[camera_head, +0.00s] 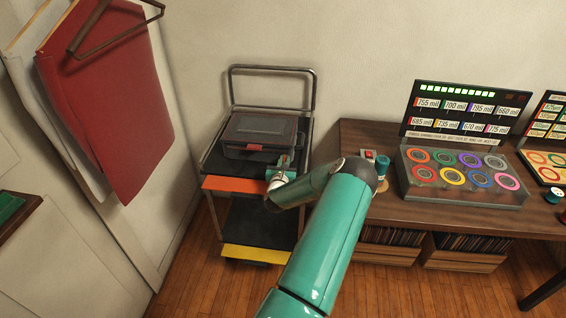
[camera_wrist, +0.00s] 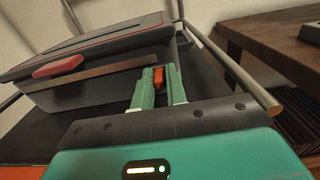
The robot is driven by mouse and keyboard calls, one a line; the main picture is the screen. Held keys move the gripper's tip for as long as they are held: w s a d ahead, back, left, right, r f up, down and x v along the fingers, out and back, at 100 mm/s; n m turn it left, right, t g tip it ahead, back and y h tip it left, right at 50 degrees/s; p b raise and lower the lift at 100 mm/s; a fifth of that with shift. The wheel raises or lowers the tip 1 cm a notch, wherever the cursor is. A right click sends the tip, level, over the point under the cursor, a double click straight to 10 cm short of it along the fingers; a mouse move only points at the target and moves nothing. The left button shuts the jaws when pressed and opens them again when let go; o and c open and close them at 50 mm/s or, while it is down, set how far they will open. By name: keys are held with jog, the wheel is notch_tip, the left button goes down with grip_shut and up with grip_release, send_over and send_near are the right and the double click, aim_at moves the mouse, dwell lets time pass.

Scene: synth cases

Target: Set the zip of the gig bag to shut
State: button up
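The gig bag shows as a dark grey, box-like case (camera_head: 258,128) with red trim, lying closed-looking on the top shelf of a cart. In the wrist view the case (camera_wrist: 95,50) fills the upper left, with a red tab (camera_wrist: 58,67) on its front. An orange-red pull (camera_wrist: 158,78), which looks like the zip's, stands between the green fingers of my gripper (camera_wrist: 159,85) at the case's front right. The fingers appear closed on it. In the head view my gripper (camera_head: 285,163) is at the case's front right corner. How far the zip runs is unclear.
The cart has a tubular handle (camera_head: 272,70) behind the case and an orange front edge (camera_head: 235,184). A wooden table (camera_head: 385,207) with a lit panel and coloured rings stands close on the right. Red cloth (camera_head: 105,100) hangs at the left.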

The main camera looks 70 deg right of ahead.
jog(key=o, duration=0.4)
jog(key=shift+c, duration=0.2)
jog(key=s+a, duration=0.2)
jog(key=a, duration=1.1)
jog(key=shift+s+a, duration=0.15)
jog(key=shift+a, duration=0.15)
